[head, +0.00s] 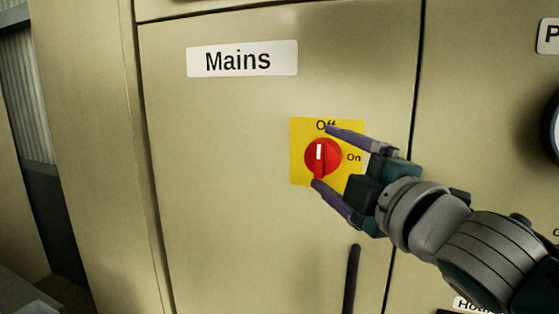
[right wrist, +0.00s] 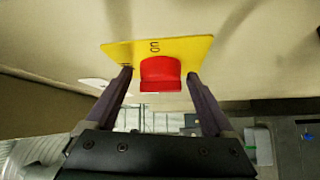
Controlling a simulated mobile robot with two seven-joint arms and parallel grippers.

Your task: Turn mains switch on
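The mains switch is a round red knob (head: 322,157) on a yellow plate (head: 299,172) marked "Off" at the top and "On" at the right. The knob's white mark points up towards "Off". My right gripper (head: 322,157) is open, with one finger above the knob and one below it. In the right wrist view the red knob (right wrist: 160,72) stands between the two spread fingertips of the right gripper (right wrist: 160,84), in front of the yellow plate (right wrist: 190,50). I cannot tell whether the fingers touch it. My left gripper is not in view.
The switch is on a beige cabinet door (head: 230,220) under a "Mains" label (head: 243,60). A dark vertical handle (head: 351,280) is below right of the switch. A round dial (head: 554,130) is at the right edge. The door's left side is clear.

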